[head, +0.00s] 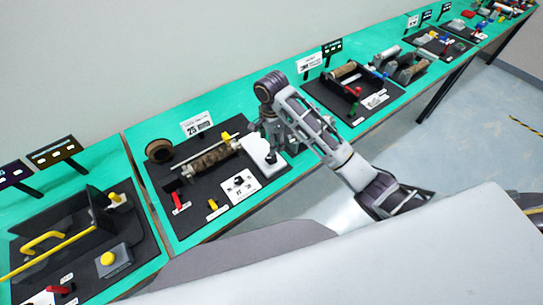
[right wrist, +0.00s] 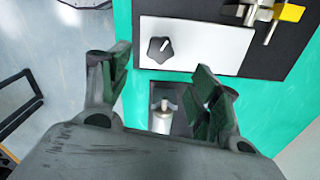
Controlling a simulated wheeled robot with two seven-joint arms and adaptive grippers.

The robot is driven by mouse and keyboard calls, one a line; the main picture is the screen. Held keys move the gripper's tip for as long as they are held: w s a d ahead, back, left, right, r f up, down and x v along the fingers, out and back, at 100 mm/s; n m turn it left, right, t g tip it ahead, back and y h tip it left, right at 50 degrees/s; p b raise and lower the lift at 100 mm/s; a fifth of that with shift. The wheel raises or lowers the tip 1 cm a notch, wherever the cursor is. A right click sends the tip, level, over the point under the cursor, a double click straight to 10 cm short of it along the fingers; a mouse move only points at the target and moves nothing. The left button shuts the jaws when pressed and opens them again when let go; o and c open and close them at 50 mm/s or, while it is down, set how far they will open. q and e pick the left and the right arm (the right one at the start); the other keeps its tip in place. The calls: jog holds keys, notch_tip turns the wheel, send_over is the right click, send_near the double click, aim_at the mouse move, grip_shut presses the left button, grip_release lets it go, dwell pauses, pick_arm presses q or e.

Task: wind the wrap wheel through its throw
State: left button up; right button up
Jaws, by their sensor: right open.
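A black star-shaped knob with a pale mark, which I take for the wrap wheel, sits on a white panel in the right wrist view (right wrist: 159,50). The white panel (right wrist: 210,42) also shows at the right end of the roller station in the head view (head: 258,150). My right gripper (right wrist: 160,76) is open and empty. Its fingers stand apart, with the knob just beyond the gap between their tips; I see no contact. My left gripper is not in view.
The station's black board (head: 215,190) carries a brown roller (head: 210,157), a red lever (head: 179,202) and yellow parts. A metal fitting (right wrist: 162,118) stands in a dark patch beside the panel. Other boards line the teal table (head: 105,110) on both sides.

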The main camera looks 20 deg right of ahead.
aim_at(272, 157)
jog(key=shift+f+p, duration=0.45)
jog(key=shift+f, duration=4.3)
jog(key=c, duration=1)
jog(key=shift+c, duration=0.2)
